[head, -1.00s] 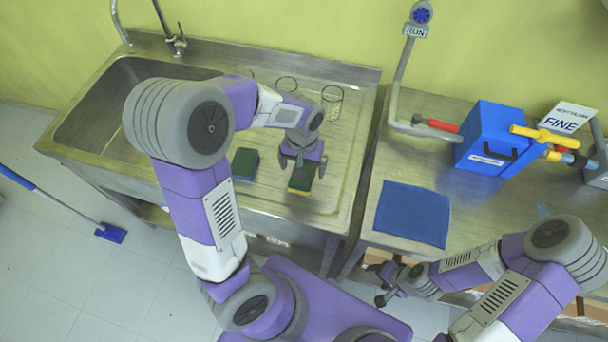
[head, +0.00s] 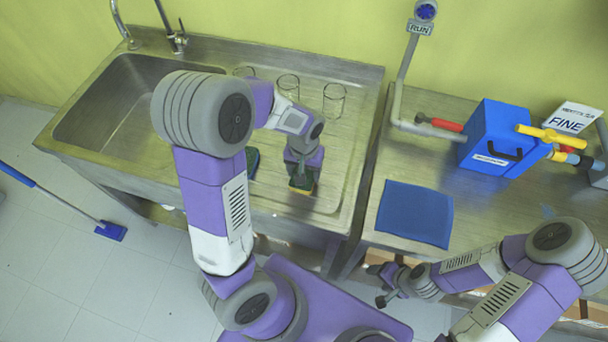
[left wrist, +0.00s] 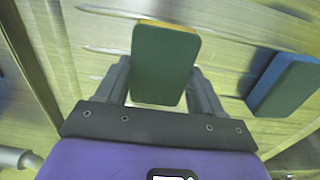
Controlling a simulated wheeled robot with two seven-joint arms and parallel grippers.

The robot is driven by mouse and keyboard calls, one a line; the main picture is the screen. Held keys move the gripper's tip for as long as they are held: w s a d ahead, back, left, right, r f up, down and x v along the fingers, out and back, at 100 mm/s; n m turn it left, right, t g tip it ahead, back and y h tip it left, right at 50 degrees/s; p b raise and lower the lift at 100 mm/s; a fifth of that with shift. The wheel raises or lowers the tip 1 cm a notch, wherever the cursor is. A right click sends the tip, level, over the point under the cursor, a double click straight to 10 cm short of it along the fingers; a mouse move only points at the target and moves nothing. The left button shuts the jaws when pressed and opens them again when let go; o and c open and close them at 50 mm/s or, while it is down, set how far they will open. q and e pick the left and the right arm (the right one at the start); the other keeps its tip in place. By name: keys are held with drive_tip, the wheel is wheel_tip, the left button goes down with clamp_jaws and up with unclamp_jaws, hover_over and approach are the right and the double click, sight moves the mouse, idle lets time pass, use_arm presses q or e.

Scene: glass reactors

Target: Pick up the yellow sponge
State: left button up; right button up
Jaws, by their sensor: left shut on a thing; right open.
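The yellow sponge (head: 301,190) has a dark green top and sits at my left gripper (head: 303,174) over the ribbed drainboard. In the left wrist view the sponge (left wrist: 165,62) shows its green face with a thin yellow edge, between the two fingers of the left gripper (left wrist: 163,82). The left gripper is shut on it. I cannot tell whether the sponge touches the drainboard. My right gripper (head: 382,285) is open and empty, low in front of the right-hand table.
A blue sponge with a green top (left wrist: 286,84) lies beside the yellow one, partly hidden by my arm in the head view (head: 252,162). Several glasses, one here (head: 334,102), stand behind. The sink basin (head: 100,115) is left; a blue mat (head: 414,213) lies right.

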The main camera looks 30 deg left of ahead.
use_arm(q)
drive_tip(key=shift+c, duration=0.5)
wheel_tip(320, 180, up, 10)
drive_tip(key=p, duration=0.2)
drive_tip(key=o, duration=0.5)
drive_tip(key=shift+c, duration=0.2)
drive_tip(key=c, duration=0.3)
drive_tip(key=shift+f, duration=0.1)
